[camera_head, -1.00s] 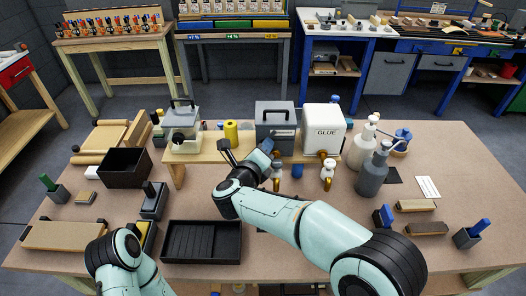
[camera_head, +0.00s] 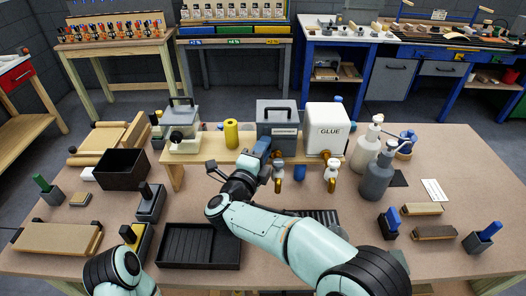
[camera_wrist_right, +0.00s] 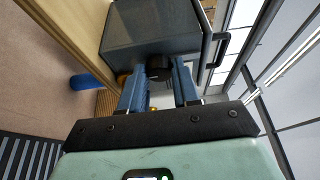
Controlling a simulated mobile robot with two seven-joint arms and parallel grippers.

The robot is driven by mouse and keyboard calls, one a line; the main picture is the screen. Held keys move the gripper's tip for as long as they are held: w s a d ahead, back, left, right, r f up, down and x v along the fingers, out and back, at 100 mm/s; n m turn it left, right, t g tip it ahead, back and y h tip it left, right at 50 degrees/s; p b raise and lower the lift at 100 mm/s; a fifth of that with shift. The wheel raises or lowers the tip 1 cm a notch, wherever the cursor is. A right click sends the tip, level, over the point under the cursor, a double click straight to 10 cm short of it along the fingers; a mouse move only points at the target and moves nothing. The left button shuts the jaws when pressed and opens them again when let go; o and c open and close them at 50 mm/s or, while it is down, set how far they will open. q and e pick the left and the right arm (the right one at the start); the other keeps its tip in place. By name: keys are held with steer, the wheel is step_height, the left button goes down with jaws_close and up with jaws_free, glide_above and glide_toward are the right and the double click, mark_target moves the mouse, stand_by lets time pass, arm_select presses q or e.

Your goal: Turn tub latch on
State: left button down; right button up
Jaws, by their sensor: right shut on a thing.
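The dark grey tub (camera_head: 277,117) with a top handle stands on the raised wooden shelf, next to the white GLUE box. My right gripper (camera_head: 259,153) is at the tub's front lower left corner, its blue fingers pointing at it. In the right wrist view, the grey tub (camera_wrist_right: 150,32) fills the upper middle. The tub latch, a black round knob (camera_wrist_right: 159,68), sits between the two blue fingers of my right gripper (camera_wrist_right: 159,86), which are shut on it. The gripper hides the latch in the head view. My left arm shows at the lower left, but its gripper is out of view.
The white GLUE box (camera_head: 326,129) stands right of the tub, with brass-coloured taps below. A black tray (camera_head: 198,246) lies in front. Two pump bottles (camera_head: 377,178) stand right.

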steer(key=shift+r, duration=0.1)
stand_by(0.3)
steer(key=o, duration=1)
steer(key=shift+o, duration=0.2)
arm_select(q)
steer(key=f+b, duration=0.1)
steer(key=s+f+b, duration=0.1)
steer(key=f+b, duration=0.1)
steer(key=shift+s+f, duration=0.15)
arm_select(e)
steer(key=v, duration=1.3)
steer(key=shift+s, duration=0.2)
arm_select(q)
steer(key=shift+s, duration=0.1)
